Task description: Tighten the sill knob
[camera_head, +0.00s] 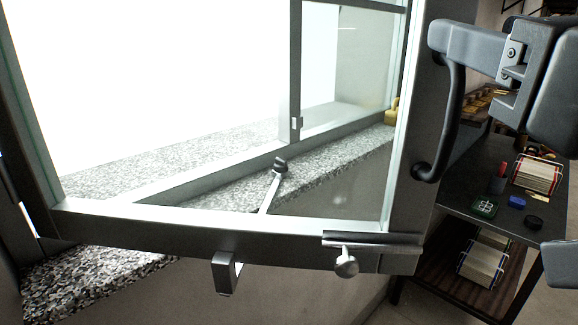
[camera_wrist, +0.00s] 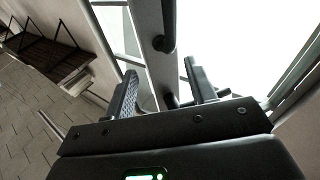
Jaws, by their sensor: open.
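A dark knob (camera_head: 280,165) sits on the granite sill (camera_head: 335,160) at the end of a thin pale stay bar, seen through the window glass. A round metal knob (camera_head: 346,265) hangs under a plate on the sash's bottom rail. I cannot tell from the picture alone which is the sill knob. In the wrist view my gripper (camera_wrist: 161,69) is open and empty, its fingers spread with the window frame showing between them. Dark parts of my arm or gripper fill the right of the head view, by the sash's handle. Neither knob is clearly visible in the wrist view.
The window sash (camera_head: 150,232) stands open across the head view, with a curved black handle (camera_head: 450,110) on its right stile. A bracket (camera_head: 227,272) projects below its rail. A dark shelf (camera_head: 470,185) with books and small objects stands at right. Floor is clear there.

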